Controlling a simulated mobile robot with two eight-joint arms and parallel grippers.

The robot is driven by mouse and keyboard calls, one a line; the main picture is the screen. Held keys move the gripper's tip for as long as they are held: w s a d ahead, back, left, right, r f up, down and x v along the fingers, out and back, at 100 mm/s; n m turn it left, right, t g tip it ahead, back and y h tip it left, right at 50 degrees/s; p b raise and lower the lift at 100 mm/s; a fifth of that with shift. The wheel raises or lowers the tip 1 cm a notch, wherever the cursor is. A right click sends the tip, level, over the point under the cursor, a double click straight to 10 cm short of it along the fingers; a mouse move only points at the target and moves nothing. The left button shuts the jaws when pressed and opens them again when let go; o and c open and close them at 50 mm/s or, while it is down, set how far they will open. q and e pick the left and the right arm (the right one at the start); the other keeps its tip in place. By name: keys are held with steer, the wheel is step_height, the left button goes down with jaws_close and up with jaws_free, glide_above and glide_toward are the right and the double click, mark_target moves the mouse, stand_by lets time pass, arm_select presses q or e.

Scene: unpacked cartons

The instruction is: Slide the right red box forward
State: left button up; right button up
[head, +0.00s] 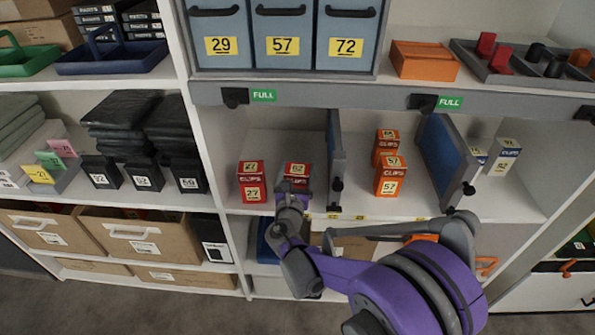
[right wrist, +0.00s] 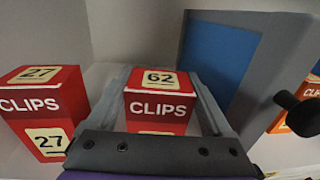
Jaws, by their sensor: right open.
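The right red box (head: 298,169), marked CLIPS and 62, stands upright on the middle shelf. In the right wrist view this red box (right wrist: 160,105) is straight ahead. My right gripper (head: 293,187) is at its front, hiding the lower part of the box in the head view. In the right wrist view the gripper (right wrist: 158,76) is open, with one grey finger along each side of the box. I cannot tell whether the fingers touch it. The left red box (head: 251,182), marked 27, stands to the left, apart from the gripper. My left gripper is not in view.
A grey-blue divider (head: 336,160) stands just right of the right red box. Beyond it are orange CLIPS boxes (head: 389,176) and a blue divider (head: 440,155). The shelf above, with green FULL labels (head: 263,95), overhangs this compartment.

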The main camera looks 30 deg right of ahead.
steer(key=o, duration=1.4)
steer(key=shift+c, duration=0.2)
steer(key=v, duration=1.1)
steer(key=shift+p, duration=0.4)
